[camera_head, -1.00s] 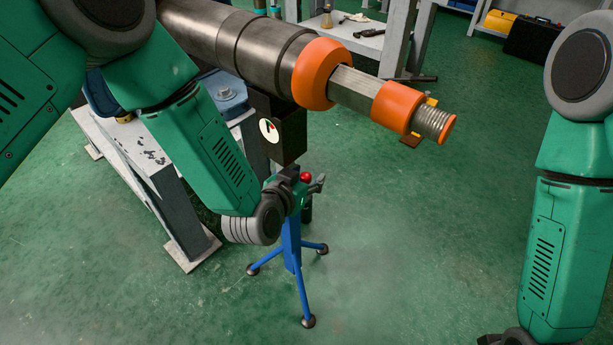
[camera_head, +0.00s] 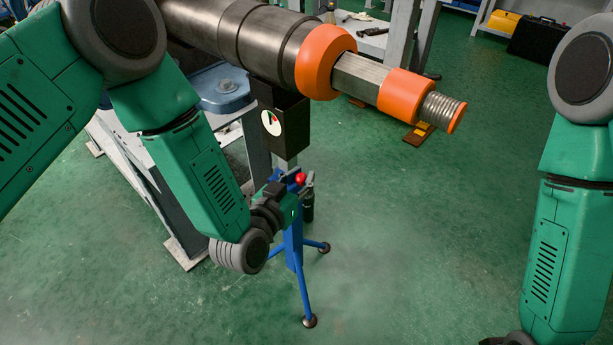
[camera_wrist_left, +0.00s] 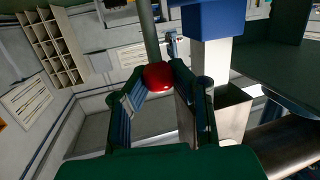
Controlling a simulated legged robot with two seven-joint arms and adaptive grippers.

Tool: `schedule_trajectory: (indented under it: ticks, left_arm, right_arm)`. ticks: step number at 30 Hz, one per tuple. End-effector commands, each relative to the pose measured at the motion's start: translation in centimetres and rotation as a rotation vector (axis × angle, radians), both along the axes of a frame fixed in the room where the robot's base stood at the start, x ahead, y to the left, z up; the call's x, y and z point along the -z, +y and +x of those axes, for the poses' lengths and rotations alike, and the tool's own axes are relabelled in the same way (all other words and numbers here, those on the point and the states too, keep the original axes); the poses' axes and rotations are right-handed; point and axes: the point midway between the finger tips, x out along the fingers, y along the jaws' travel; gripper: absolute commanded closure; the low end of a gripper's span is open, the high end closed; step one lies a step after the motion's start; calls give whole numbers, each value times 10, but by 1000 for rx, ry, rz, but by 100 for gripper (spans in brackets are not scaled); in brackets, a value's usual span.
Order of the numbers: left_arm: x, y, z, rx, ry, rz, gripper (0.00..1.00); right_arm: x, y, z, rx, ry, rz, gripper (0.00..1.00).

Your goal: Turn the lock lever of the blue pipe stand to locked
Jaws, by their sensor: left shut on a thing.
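The blue pipe stand (camera_head: 293,250) stands on splayed legs on the floor in the head view, its upper part partly hidden by my left gripper. A red ball knob (camera_head: 299,178) shows at its top. My left gripper (camera_head: 305,185) is at this knob. In the left wrist view the red knob (camera_wrist_left: 157,76) sits between the fingertips of my left gripper (camera_wrist_left: 158,69), which is shut on it. The lever's arm and its lock position cannot be made out. My right gripper is out of view.
A heavy dark pipe with orange collars (camera_head: 322,62) extends above the stand. A black box with a dial (camera_head: 283,120) hangs below it, close above my left gripper. A grey bench (camera_head: 140,170) stands at left. The green floor (camera_head: 430,240) right of the stand is clear.

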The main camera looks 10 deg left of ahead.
Motion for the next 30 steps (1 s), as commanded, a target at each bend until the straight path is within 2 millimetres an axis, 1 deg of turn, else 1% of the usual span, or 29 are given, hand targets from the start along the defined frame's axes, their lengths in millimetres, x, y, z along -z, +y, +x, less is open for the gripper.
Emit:
schedule_trajectory:
  ticks: [1,12,21,30]
  left_arm:
    - [6,2,-4,0,-27,-21,100]
    - [13,14,-20,1,-221,-161,100]
    - [15,17,-25,1,-288,-209,100]
    - [15,18,-25,1,-293,-214,100]
  right_arm:
    - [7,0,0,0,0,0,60]
    - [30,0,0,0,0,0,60]
    - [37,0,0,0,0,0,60]
    - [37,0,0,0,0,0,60]
